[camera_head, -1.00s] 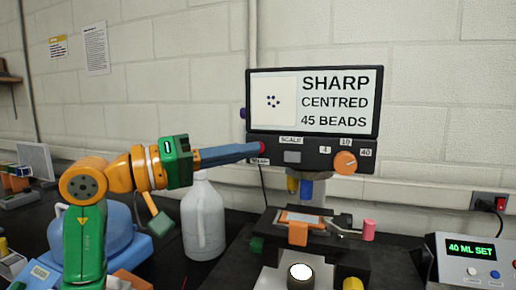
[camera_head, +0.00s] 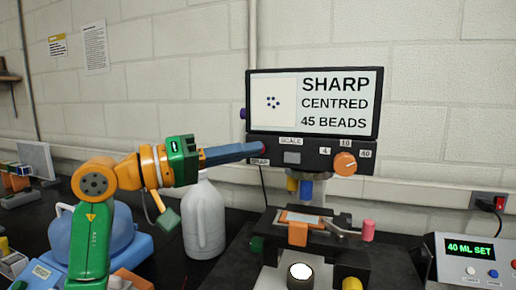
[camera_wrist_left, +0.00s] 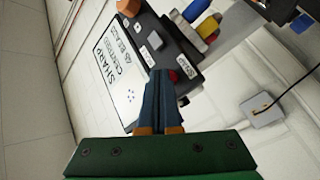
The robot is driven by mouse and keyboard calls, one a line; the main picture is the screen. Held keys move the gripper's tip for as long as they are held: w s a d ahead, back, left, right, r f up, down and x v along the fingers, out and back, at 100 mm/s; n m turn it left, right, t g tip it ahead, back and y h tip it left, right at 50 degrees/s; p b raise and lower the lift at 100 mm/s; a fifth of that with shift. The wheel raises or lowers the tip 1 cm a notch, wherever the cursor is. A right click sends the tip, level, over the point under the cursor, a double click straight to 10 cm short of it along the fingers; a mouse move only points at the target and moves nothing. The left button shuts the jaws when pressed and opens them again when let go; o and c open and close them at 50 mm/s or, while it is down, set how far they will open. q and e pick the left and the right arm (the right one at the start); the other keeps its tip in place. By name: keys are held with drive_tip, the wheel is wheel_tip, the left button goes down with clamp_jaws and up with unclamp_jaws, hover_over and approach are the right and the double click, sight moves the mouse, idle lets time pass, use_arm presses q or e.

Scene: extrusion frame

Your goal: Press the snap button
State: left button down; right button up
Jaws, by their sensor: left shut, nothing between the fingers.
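The microscope's screen unit (camera_head: 310,152) has a front panel under its display, with a SNAP label (camera_head: 260,162) at the panel's left end. The red snap button (camera_head: 264,148) sits just above that label, mostly hidden by my left gripper (camera_head: 260,148). In the left wrist view the button (camera_wrist_left: 173,76) shows as a red patch right beside the fingertips. My left gripper is shut and empty, its blue fingers pointing right with their tips at the button. They look in contact, but I cannot tell how far the button is pushed in. My right gripper is not in view.
The display (camera_head: 314,102) reads SHARP, CENTRED, 45 BEADS. An orange knob (camera_head: 345,163) is on the panel's right. The microscope stage (camera_head: 310,222) is below. A white jug (camera_head: 203,220) stands under my left arm. A control box (camera_head: 472,262) is at right.

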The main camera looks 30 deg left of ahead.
use_arm(q)
drive_tip(key=shift+w, duration=0.2)
drive_tip(key=shift+s, duration=0.1)
idle(0.4)
drive_tip(key=shift+s+d+b, duration=0.15)
drive_tip(key=shift+s+b, duration=0.15)
drive_tip(key=shift+s, duration=0.4)
drive_tip(key=s+b, duration=0.1)
drive_tip(key=s, duration=0.1)
drive_tip(key=s+d, duration=0.1)
drive_tip(key=s, duration=0.1)
drive_tip(key=shift+s+d+b, duration=0.1)
drive_tip(key=shift+s+b, duration=0.25)
drive_tip(key=shift+s, duration=0.05)
idle(0.5)
